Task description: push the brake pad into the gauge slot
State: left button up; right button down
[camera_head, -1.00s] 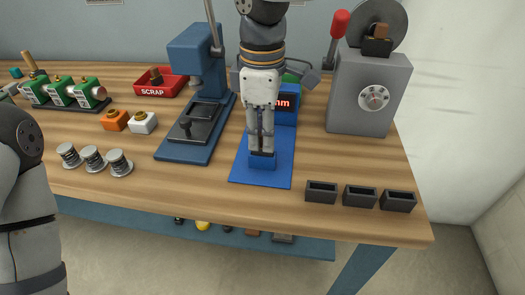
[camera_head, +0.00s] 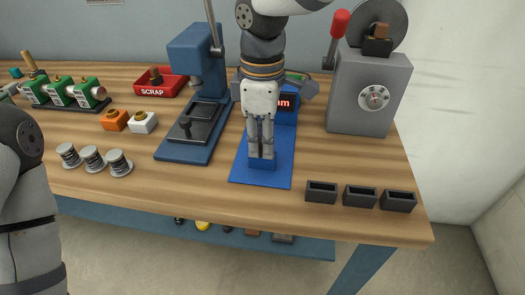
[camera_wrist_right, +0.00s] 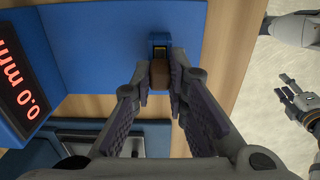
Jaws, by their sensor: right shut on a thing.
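My right gripper (camera_head: 261,152) points down at the blue gauge block (camera_head: 262,164) on the blue gauge plate (camera_head: 240,170). In the right wrist view the gripper (camera_wrist_right: 161,90) is shut on a brown block, the brake pad (camera_wrist_right: 160,74). The pad is right against the slotted blue gauge block (camera_wrist_right: 160,40); I cannot tell how far it is in the slot. The gauge display (camera_wrist_right: 22,85) reads 0.0 mm. The pad is hidden by the fingers in the head view. My left gripper (camera_wrist_right: 281,86) hangs off the table in the wrist view, small, its fingers apart.
Three dark open bins (camera_head: 360,197) line the front right edge. A grey machine with a red lever (camera_head: 370,90) stands at right. A blue press (camera_head: 190,130) stands at left, with a red scrap tray (camera_head: 165,84) behind. Three spools (camera_head: 94,159) sit at front left.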

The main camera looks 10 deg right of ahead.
jog(key=shift+f, duration=0.1)
dwell(0.5)
jog(key=c, duration=1.5)
grip_release()
notch_tip(320, 180, up, 12)
jog(key=shift+f, duration=0.1)
